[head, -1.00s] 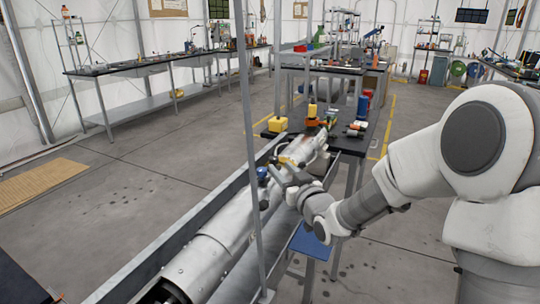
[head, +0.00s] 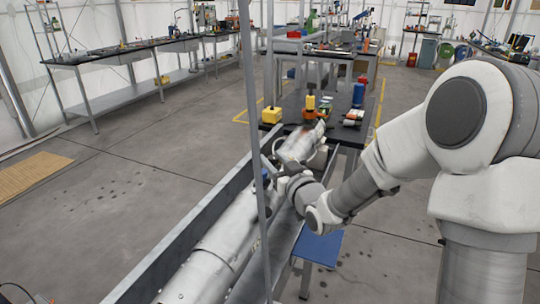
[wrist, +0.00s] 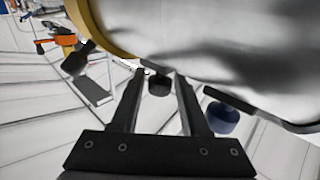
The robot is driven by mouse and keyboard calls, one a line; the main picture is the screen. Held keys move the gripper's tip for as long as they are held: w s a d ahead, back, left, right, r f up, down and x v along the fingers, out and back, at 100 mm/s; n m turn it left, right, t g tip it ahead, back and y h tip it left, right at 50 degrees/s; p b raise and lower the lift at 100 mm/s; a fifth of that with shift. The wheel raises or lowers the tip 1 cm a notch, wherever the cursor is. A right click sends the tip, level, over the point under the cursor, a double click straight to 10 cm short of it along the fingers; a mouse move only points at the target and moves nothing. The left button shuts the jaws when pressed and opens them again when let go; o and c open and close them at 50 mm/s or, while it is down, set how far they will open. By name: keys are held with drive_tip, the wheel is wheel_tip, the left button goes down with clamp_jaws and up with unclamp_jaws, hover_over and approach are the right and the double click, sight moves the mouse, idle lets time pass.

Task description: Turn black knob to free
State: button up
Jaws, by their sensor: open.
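A black knob (wrist: 158,86) shows in the wrist view, under the edge of a large silver cylinder (wrist: 220,50). My gripper (wrist: 163,75) is open, with one finger on each side of the knob in the picture; I cannot tell whether they touch it. A blue knob (wrist: 222,118) sits to the right, outside the fingers. Another dark knob-like part (wrist: 76,58) is at upper left. In the head view, my gripper (head: 280,175) is at the long silver cylinder (head: 235,235), partly behind a thin grey post. The knobs are not clear there.
The cylinder lies in a long grey metal trough (head: 180,245). A thin upright post (head: 253,120) stands close to my gripper. A dark table (head: 290,105) with a yellow box (head: 271,115) and tools is beyond. A blue step (head: 320,247) is right of the trough. Floor at left is open.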

idle(0.3)
clamp_jaws()
drive_tip(key=shift+w+n+g+y, duration=0.1)
drive_tip(key=shift+n+g+y, duration=0.3)
drive_tip(key=shift+y, duration=0.1)
drive_tip(key=n+g+y+p, duration=0.2)
drive_tip(key=n+g+y, duration=0.1)
drive_tip(key=shift+r+y, duration=0.15)
drive_tip(key=shift+y, duration=0.15)
drive_tip(key=shift+n+g+y+p, duration=1.5)
drive_tip(key=shift+n+g, duration=0.2)
drive_tip(key=shift+g, duration=0.8)
drive_tip(key=shift+a, duration=0.1)
